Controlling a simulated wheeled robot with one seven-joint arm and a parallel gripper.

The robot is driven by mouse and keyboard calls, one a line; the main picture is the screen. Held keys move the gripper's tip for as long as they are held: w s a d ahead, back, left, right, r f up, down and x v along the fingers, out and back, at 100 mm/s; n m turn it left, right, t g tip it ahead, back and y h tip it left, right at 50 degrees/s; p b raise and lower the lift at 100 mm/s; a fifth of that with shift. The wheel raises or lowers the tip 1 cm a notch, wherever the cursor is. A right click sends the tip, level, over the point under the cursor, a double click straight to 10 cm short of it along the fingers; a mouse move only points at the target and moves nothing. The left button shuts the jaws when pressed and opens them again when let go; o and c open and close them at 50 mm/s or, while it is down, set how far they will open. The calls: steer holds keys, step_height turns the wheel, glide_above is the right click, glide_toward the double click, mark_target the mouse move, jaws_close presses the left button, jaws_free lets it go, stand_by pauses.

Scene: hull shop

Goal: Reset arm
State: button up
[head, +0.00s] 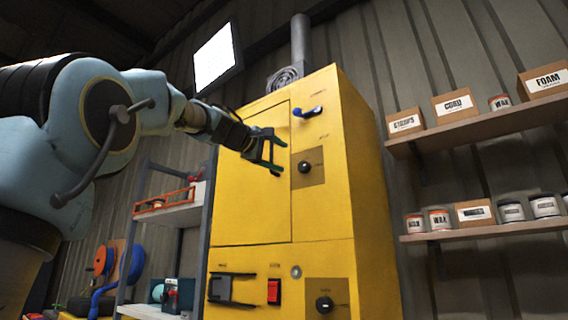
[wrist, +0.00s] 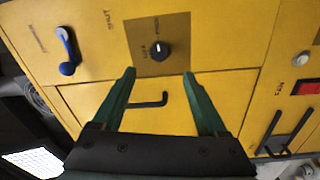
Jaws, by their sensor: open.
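My arm reaches in from the left in the head view. My gripper (head: 272,154) is open and empty in front of the upper part of a tall yellow cabinet (head: 250,205). In the wrist view my gripper (wrist: 160,80) shows two green fingers spread apart. Between them, on the cabinet door, is a black hook-shaped handle (wrist: 150,100). A black knob (wrist: 161,51) on a brown plate lies just beyond the fingertips. A blue lever handle (wrist: 68,50) is to its left. Whether the fingers touch the cabinet I cannot tell.
Shelves with boxes (head: 455,105) and cans (head: 439,219) are on the wall at right. A grey rack (head: 168,214) stands left of the cabinet. Lower on the cabinet are a black handle (head: 232,289), a red switch (head: 274,291) and another knob (head: 324,304).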

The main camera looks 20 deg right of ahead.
steer(key=shift+w+f, duration=0.1)
stand_by(0.5)
steer(key=w+a+f+y+p, duration=0.2)
steer(key=w+a+f+y, duration=0.15)
steer(key=f, duration=0.65)
steer(key=w+a+f+y+p, duration=0.25)
steer(key=w+f, duration=0.25)
steer(key=f, duration=0.4)
steer(key=a+f+g+y+p, duration=0.1)
steer(key=a+f+y, duration=0.1)
steer(key=a+f, duration=0.45)
steer(key=a+f+g+y, duration=0.1)
steer(key=a+f+y, duration=0.15)
steer(key=f, duration=0.75)
steer(key=s+a+f+m+g+y+p, duration=0.4)
steer(key=s+a+f+g+y+p, duration=0.1)
steer(key=s+a+f, duration=1.5)
step_height(320, 180, down, 3)
steer(key=s, duration=0.3)
steer(key=shift+m, duration=0.3)
steer(key=shift+w+a+y, duration=0.1)
steer(key=shift+y, duration=0.15)
steer(key=shift+c, duration=0.3)
